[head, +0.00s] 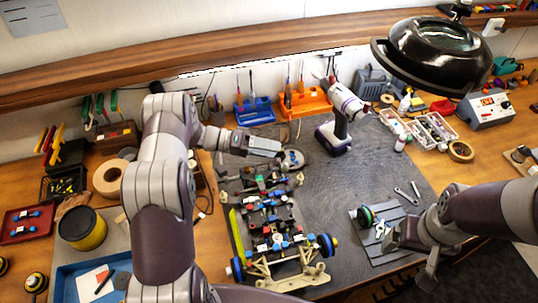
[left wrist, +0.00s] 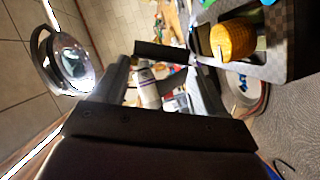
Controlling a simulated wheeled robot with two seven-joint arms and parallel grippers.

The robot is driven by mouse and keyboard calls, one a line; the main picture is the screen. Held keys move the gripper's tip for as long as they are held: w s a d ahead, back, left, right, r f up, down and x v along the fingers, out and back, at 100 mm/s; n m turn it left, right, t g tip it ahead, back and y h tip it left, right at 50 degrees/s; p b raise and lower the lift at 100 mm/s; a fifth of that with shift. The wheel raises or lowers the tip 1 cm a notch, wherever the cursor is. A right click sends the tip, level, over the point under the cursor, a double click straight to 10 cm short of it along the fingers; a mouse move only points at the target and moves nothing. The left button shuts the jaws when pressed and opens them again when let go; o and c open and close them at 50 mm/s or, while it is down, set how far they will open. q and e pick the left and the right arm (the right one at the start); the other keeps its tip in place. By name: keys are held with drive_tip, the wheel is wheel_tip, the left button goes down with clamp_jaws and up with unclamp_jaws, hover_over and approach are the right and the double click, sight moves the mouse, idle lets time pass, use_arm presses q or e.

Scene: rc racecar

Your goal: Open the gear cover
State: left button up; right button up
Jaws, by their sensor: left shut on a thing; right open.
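The RC car chassis (head: 270,225) lies on the dark work mat, with its colored parts and wheels showing. My left gripper (head: 280,150) is over its far end, beside a round grey part (head: 291,159). In the left wrist view, my left gripper (left wrist: 165,75) is shut on a dark flat piece (left wrist: 160,52), which appears to be the gear cover. The fingers hide part of the held piece. My right gripper (head: 408,260) is open and empty at the front right.
A drill (head: 336,125) stands just behind and right of my left gripper. A small grey plate (head: 385,228) with a wheel and tools lies near my right gripper. Blue and orange tool holders (head: 305,102) line the back. The mat's middle right is clear.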

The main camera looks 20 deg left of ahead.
use_arm(q)
drive_tip(key=shift+w+a+f+n+h+b, duration=0.15)
drive_tip(key=shift+w+n+h+b, duration=0.25)
drive_tip(key=shift+n+b, duration=0.4)
drive_tip(key=shift+w+a+f+n+h+b, duration=0.1)
drive_tip(key=shift+w+a+n+h+b, duration=0.15)
drive_tip(key=shift+n+h+b, duration=0.45)
use_arm(e)
drive_tip(key=shift+f, duration=1.6)
use_arm(q)
drive_tip(key=shift+r+n+y, duration=0.1)
drive_tip(key=shift+n+y, duration=0.2)
drive_tip(key=o, duration=1.1)
drive_tip(key=shift+c, duration=0.2)
use_arm(e)
drive_tip(key=shift+a, duration=0.1)
